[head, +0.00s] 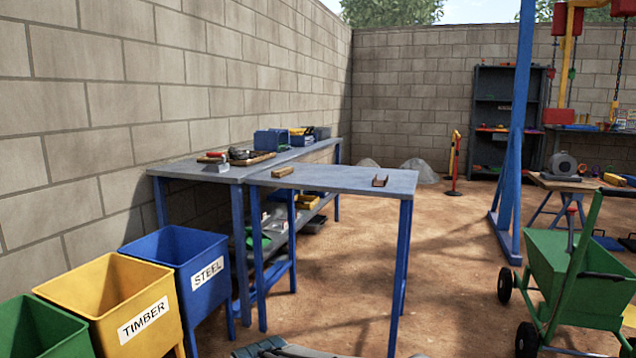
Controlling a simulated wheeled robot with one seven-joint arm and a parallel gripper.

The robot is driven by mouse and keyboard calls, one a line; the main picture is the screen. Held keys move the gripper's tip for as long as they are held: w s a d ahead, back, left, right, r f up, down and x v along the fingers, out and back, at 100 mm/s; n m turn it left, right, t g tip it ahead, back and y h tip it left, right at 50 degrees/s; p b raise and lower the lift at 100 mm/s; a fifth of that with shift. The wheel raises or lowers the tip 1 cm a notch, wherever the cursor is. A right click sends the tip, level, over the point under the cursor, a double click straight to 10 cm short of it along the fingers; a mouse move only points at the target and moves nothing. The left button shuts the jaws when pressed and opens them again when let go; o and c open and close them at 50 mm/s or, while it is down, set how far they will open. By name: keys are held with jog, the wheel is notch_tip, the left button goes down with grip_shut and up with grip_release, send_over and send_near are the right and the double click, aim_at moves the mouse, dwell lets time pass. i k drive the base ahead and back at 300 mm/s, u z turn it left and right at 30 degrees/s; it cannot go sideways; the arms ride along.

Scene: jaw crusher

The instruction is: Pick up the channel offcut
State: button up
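The channel offcut (380,181) looks like a short, reddish-brown, U-shaped piece. It lies on the grey top of the near blue-legged table (335,180), towards its right end and close to the front edge. Its open side appears to face up. A light brown block (283,172), like a piece of timber, lies on the same tabletop to its left, well apart from it. My gripper cannot be made out in the head view, and nothing is seen touching the offcut.
A steel bin (200,250), a timber bin (120,290) and a green bin (40,325) stand at left. A longer bench (215,172) with tools and boxes runs along the wall. A green cart (570,270) and blue post (515,140) stand right; open dirt lies between.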

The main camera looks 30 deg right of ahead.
aim_at(376, 183)
jog(key=z, duration=1.35)
